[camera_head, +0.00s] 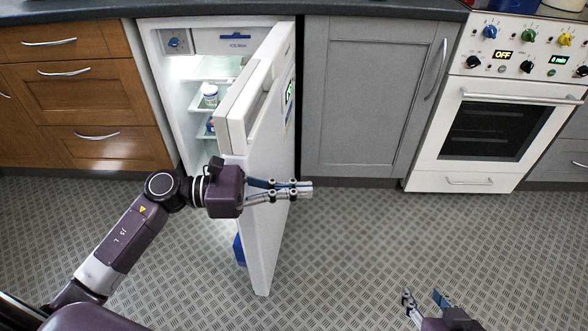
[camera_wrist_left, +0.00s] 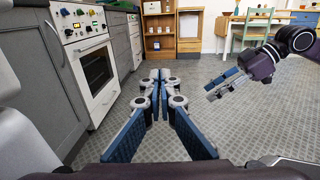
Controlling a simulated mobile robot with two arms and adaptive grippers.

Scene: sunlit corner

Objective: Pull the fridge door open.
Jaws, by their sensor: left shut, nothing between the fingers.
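The fridge door (camera_head: 268,150) stands wide open, swung out from its right side towards me. The fridge interior (camera_head: 200,75) shows, with shelves and a white tub (camera_head: 209,93). My left gripper (camera_head: 308,190) is shut and empty. Its arm comes from the left and crosses in front of the door's free edge, with the fingertips just right of the door in the picture. I cannot tell whether the arm touches the door. In the left wrist view the closed fingertips (camera_wrist_left: 160,76) point across open floor. My right gripper (camera_head: 424,296) is open and empty over the floor at lower right.
A grey cabinet (camera_head: 365,90) and a white oven (camera_head: 505,120) stand right of the fridge. Wooden drawers (camera_head: 85,90) stand on the left. The patterned floor (camera_head: 350,245) in front is clear. A table (camera_wrist_left: 250,22) with a chair (camera_wrist_left: 257,28) stands farther off in the left wrist view.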

